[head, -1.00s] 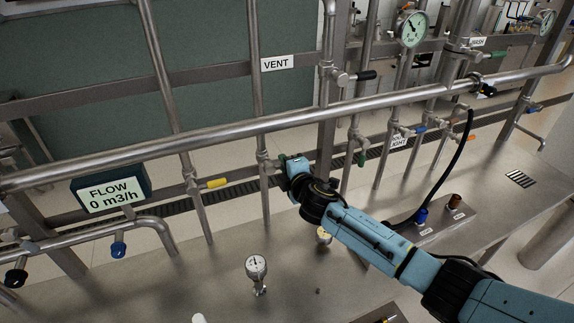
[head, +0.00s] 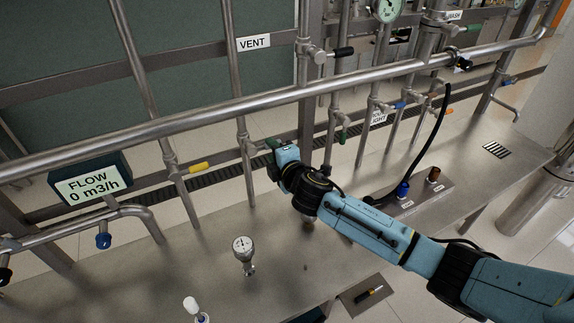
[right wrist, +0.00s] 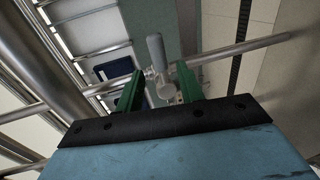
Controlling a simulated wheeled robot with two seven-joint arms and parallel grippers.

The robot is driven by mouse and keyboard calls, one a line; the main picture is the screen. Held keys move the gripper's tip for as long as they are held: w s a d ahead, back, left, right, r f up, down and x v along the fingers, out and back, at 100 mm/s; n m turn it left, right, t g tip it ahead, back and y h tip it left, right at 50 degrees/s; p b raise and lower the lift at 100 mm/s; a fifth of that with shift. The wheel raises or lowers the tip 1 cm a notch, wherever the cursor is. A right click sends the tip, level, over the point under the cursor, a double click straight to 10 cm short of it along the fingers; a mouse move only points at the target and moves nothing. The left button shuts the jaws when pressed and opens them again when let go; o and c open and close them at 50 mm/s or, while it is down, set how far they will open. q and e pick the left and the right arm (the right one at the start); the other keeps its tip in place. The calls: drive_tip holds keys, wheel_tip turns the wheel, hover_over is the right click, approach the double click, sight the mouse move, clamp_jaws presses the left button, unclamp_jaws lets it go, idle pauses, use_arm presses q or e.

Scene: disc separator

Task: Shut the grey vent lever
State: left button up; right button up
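The grey vent lever (right wrist: 156,52) shows in the right wrist view as a rounded grey handle on a small metal valve (right wrist: 164,88) on a thin pipe. My right gripper (right wrist: 158,84) is open, its two green fingers apart. The lever appears in the gap between the fingers, seemingly near or just beyond their tips; contact cannot be told. In the head view my right gripper (head: 272,152) is close beside the valve on the pipe (head: 246,140) below the VENT sign (head: 253,42). There the gripper hides the lever. My left gripper is not in view.
A thick horizontal pipe (head: 200,122) crosses above my right gripper. A yellow-handled valve (head: 198,166) is to the left and a green-handled valve (head: 341,135) to the right. A gauge (head: 243,245) stands on the metal deck (head: 190,250). A black hose (head: 437,125) hangs at right.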

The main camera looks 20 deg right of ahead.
drive_tip(key=v, duration=0.9)
